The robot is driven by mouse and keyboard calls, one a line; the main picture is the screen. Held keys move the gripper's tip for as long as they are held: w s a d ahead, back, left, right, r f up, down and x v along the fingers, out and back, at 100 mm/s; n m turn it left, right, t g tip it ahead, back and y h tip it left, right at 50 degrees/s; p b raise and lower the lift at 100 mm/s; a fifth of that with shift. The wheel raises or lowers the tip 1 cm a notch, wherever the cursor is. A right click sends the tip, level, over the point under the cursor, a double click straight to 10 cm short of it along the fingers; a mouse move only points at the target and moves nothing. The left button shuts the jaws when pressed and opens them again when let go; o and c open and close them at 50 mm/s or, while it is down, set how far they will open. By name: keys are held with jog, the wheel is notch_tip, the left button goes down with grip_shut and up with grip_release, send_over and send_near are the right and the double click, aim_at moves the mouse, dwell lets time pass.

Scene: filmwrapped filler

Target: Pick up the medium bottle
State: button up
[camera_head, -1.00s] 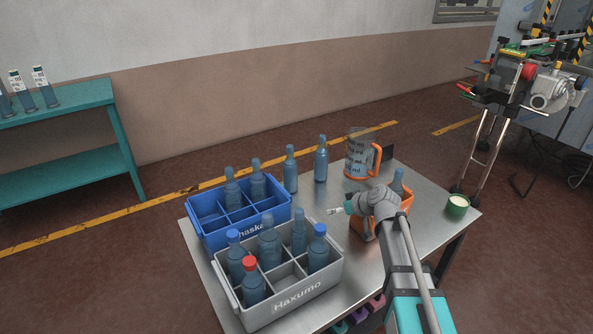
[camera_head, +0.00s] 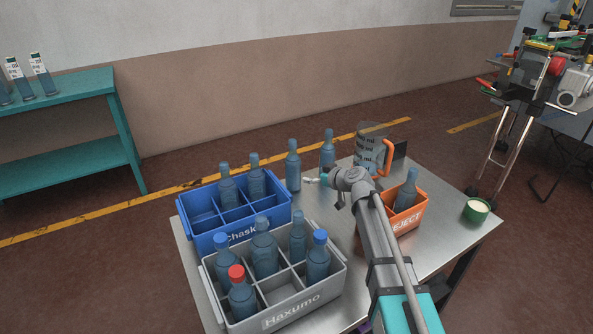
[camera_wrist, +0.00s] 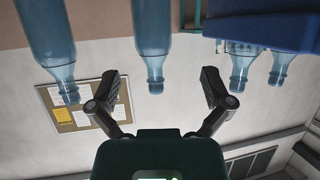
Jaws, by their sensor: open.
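Two blue-grey bottles, a left one (camera_head: 292,167) and a right one (camera_head: 327,152), stand upright and loose at the table's back edge. I cannot tell by size which is the medium bottle. My gripper (camera_head: 312,181) is just right of and in front of the left one. In the wrist view, which is upside down, the open, empty gripper (camera_wrist: 160,92) has a bottle (camera_wrist: 152,35) roughly in line between its fingers, apparently the left one and not visibly touched. Another bottle (camera_wrist: 48,40) is outside the fingers to the left.
A blue crate (camera_head: 254,231) with two bottles stands left of the loose bottles. A grey crate (camera_head: 292,315) in front holds several bottles. An orange reject box (camera_head: 408,223) with a bottle, a jug (camera_head: 370,160) and a green cup (camera_head: 475,211) are on the right.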

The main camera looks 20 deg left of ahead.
aim_at(298, 171)
jog(key=b+x, duration=0.1)
jog(key=x, duration=0.1)
jog(key=b+x, duration=0.1)
jog(key=x, duration=0.2)
jog(key=w+b+x, duration=0.1)
jog(key=x, duration=0.2)
jog(key=shift+d+f, duration=0.2)
jog(key=shift+a, duration=0.1)
dwell(0.4)
jog(key=shift+b+x, duration=1.1)
jog(key=shift+x, duration=1.4)
jog(key=shift+w, duration=0.15)
jog(key=c, duration=1.1)
